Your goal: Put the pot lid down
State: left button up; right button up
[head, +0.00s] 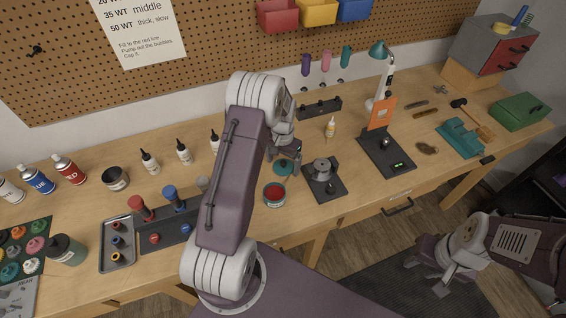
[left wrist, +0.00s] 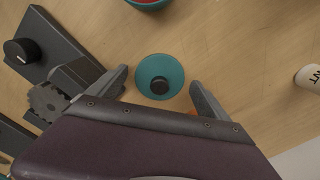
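The pot lid (head: 290,168) is a teal disc with a black knob. It appears to lie on the bench top, beside a teal pot with red contents (head: 274,196). In the left wrist view the lid (left wrist: 146,75) sits between and beyond my fingertips, with gaps on both sides. My left gripper (head: 282,152) is above the lid, fingers apart and empty; they also show in the left wrist view (left wrist: 158,86). My right gripper (head: 424,274) hangs off the bench's front edge, over the floor, with its fingers seemingly apart and nothing seen between them.
A dark device with a round metal top and knob (head: 322,186) stands right of the pot. My left arm hides part of the bench.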

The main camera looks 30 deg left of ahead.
aim_at(283, 162)
pick_arm(q)
notch_tip(283, 162, up, 12)
jog(key=b, duration=0.1)
jog(key=s+d+f, duration=0.1)
jog(key=s+d, duration=0.4)
jog(key=s, duration=0.4)
jog(key=s+d+f+t, duration=0.1)
jog(key=s+d, duration=0.5)
jog(key=s, duration=0.3)
jog(key=shift+s+f+n, duration=0.15)
jog(key=shift+f+n, duration=0.1)
jog(key=shift+n, duration=0.15)
jog(key=shift+s, duration=0.1)
